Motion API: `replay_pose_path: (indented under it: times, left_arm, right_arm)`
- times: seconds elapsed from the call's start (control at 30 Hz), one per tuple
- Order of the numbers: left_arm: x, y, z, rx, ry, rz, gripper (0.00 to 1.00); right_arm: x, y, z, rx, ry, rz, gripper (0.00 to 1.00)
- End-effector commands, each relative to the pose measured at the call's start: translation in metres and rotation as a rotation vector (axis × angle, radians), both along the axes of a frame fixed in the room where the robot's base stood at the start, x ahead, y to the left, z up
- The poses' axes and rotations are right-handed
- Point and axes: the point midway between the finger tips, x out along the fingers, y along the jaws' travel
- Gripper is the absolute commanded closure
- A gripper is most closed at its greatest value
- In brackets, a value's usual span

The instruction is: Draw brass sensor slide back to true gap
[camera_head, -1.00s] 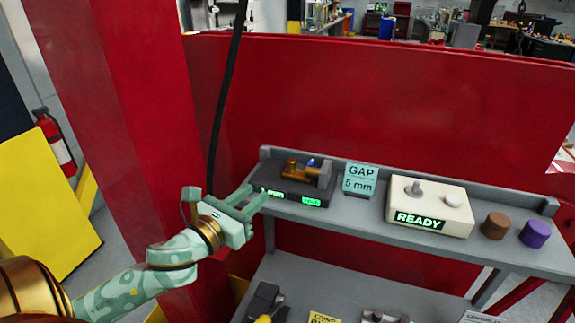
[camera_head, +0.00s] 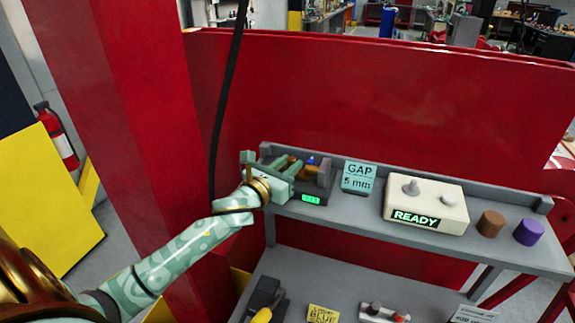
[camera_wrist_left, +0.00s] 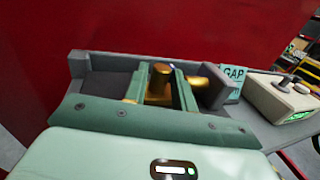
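The brass sensor slide (camera_head: 309,174) sits in a dark fixture on the upper grey shelf, partly hidden by my left gripper in the head view. In the left wrist view its upright brass post (camera_wrist_left: 159,76) stands between my fingers, and its brass body runs right toward a grey end block (camera_wrist_left: 217,88). My left gripper (camera_head: 287,165) reaches over the fixture from the left. Its two green fingers (camera_wrist_left: 160,84) are apart, one on each side of the post, with a visible gap. A green readout (camera_head: 311,199) glows on the fixture front, too small to read. My right gripper is out of view.
A "GAP 5 mm" sign (camera_head: 358,178) stands right of the fixture. Further right are a cream READY box (camera_head: 427,203), a brown cylinder (camera_head: 490,223) and a purple one (camera_head: 529,232). A black cable (camera_head: 226,100) hangs left of the shelf. A red panel rises behind.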

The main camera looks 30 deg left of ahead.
Motion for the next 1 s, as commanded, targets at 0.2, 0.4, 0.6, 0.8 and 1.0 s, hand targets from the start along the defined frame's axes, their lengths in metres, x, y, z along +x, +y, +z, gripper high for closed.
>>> replay_pose_path:
  times: [0.2, 0.4, 0.6, 0.8, 1.0]
  left_arm:
    - [0.0, 0.001, 0.0, 0.001, 0.0, 0.001, 1.0]
    - [-0.005, 0.019, 0.001, 0.004, 0.001, 0.001, 1.0]
    - [-0.005, 0.02, 0.0, -0.001, -0.001, 0.001, 1.0]
    - [-0.005, 0.02, 0.0, -0.001, -0.001, 0.0, 0.72]
    - [-0.006, 0.02, 0.0, -0.001, 0.0, 0.0, 0.72]
  right_arm:
    - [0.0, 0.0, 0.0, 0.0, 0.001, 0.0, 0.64]
    - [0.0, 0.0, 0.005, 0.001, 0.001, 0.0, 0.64]
    - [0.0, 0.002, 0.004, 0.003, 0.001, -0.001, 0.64]
    - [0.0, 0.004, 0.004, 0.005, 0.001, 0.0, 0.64]
    - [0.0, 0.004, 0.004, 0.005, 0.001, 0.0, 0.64]
